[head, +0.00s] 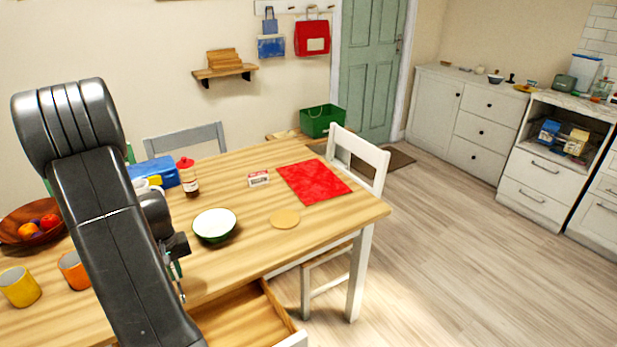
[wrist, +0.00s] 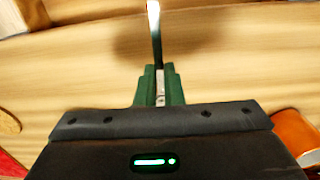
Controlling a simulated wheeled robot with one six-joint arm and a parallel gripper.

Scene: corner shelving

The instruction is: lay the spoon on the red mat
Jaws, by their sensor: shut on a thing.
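The red mat (head: 300,180) lies flat on the right part of the wooden table, with bare cloth showing. My gripper (head: 177,268) hangs in front of the table's near side, by the open drawer, left of the mat and nearer to me. In the wrist view my gripper's green fingers (wrist: 160,88) are shut on a thin metal piece, which looks like the spoon (wrist: 155,35). It sticks out beyond the fingertips; its bowl is not clear. Only a small tip of it shows in the head view, and my arm hides part of this area.
Orange (head: 75,271) and yellow (head: 20,287) cups are at left. The drawer (head: 262,318) is open below.

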